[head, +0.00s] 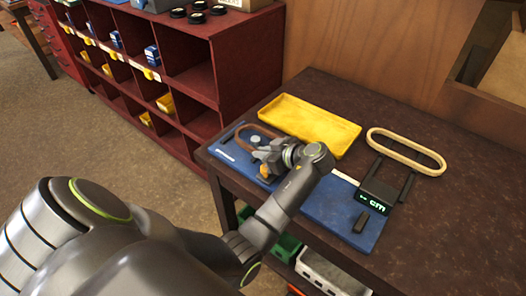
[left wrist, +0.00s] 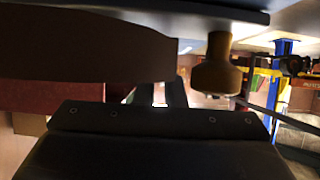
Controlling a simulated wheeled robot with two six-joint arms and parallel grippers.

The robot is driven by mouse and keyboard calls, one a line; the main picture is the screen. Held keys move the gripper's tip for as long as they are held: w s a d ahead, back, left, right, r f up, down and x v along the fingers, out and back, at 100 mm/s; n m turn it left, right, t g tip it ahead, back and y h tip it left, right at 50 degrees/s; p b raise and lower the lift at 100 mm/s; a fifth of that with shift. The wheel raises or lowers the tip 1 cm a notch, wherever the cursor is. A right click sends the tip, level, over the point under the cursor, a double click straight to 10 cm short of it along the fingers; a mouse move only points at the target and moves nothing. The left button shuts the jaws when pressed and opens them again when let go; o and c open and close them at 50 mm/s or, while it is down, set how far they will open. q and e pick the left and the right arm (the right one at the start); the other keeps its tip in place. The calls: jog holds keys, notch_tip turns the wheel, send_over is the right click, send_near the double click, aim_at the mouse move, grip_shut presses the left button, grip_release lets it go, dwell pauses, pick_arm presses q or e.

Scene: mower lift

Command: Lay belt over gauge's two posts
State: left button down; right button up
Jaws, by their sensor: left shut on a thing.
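A brown belt (head: 258,126) loops over the left part of the blue mat, partly hidden by my gripper. My left gripper (head: 268,157) is shut at this loop, low over the mat. In the left wrist view a dark brown band (left wrist: 80,45), apparently the belt, runs close in front of the jaws; the grip itself is hard to see. The dark gauge (head: 378,193) with a lit "cm" display is on the right, with two dark bars reaching back. A pale tan oval loop (head: 408,149) lies by the bars' far ends. My right gripper is not in view.
A yellow tray (head: 310,123) lies behind the gripper. The blue mat (head: 335,207) runs along the table's front, with a small dark block (head: 361,222) on it. A brass-coloured knob (left wrist: 217,68) is near the jaws. A red shelf unit (head: 215,60) stands left; the table's back right is clear.

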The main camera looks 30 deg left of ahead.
pick_arm(q)
jog(key=shift+f+b, duration=0.6)
jog(key=shift+f, duration=0.05)
jog(key=c, duration=1.6)
grip_release()
jog(key=shift+o, duration=0.4)
jog(key=shift+w+f, duration=0.1)
jog(key=shift+w, duration=0.1)
jog(key=shift+s, duration=0.15)
